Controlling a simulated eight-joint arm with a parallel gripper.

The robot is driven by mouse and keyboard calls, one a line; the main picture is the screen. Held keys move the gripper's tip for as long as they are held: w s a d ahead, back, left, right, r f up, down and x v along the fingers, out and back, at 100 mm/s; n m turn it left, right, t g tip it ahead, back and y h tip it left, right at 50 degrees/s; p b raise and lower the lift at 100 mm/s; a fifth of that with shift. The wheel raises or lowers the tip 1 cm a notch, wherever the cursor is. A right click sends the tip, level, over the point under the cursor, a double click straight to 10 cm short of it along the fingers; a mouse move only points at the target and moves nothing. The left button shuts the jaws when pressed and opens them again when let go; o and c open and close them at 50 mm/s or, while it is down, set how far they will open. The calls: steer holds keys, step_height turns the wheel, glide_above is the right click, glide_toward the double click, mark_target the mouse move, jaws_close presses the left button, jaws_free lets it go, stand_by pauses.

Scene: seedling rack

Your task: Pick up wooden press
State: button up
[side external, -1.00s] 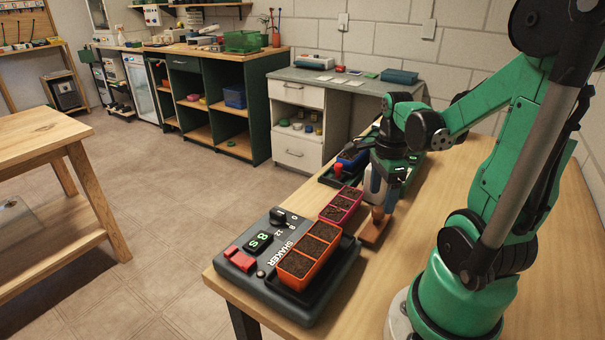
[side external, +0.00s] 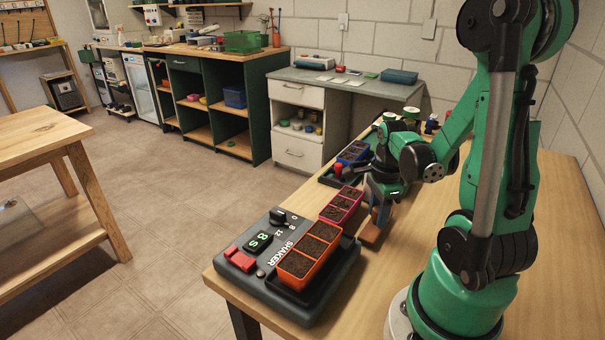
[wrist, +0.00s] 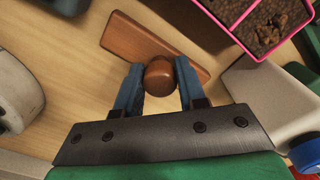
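The wooden press lies on the bench beside the pink tray, its flat brown base (side external: 371,234) partly hidden by my gripper in the side view. In the wrist view its long base (wrist: 126,36) lies flat and its round knob (wrist: 159,75) points up towards the camera. My gripper (wrist: 160,84) is lowered over it, with one blue finger on each side of the knob. The fingers look spread, with only slight gaps to the knob; contact cannot be made out. In the side view my gripper (side external: 379,209) is low over the press.
A pink tray of soil (side external: 341,205) stands close left of the press. An orange tray (side external: 308,255) sits on the shaker (side external: 262,262). A blue tray (side external: 352,154) stands farther back. A white bottle (wrist: 252,92) is close to my gripper. The bench's right side is clear.

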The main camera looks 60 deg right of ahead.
jaws_close()
steer(key=shift+r, duration=0.2)
step_height(320, 180, up, 20)
steer(key=shift+f, duration=0.15)
stand_by(0.4)
steer(key=shift+c, duration=1.3)
jaws_free()
jaws_close()
